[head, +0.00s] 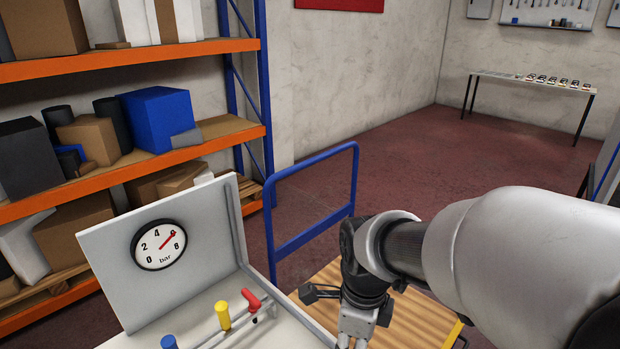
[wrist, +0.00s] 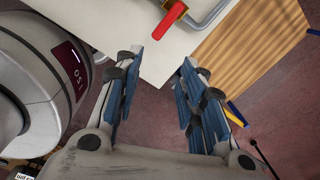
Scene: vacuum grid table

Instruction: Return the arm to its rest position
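My gripper (wrist: 158,70) shows in the wrist view with its two blue-padded fingers spread apart and nothing between them. In the head view my gripper (head: 354,335) hangs at the bottom edge, partly cut off, just right of the white table. My silver arm reaches in from the right. The white table (head: 285,332) carries a red-handled valve (head: 252,299), a yellow-handled valve (head: 223,315) and a blue-handled valve (head: 169,342). The red handle also shows beyond the fingertips in the wrist view (wrist: 170,20).
A cart with a wooden deck (head: 425,320) and blue handle frame (head: 312,237) stands beside the table. Loaded orange shelving (head: 225,128) is at left. The red floor behind is clear.

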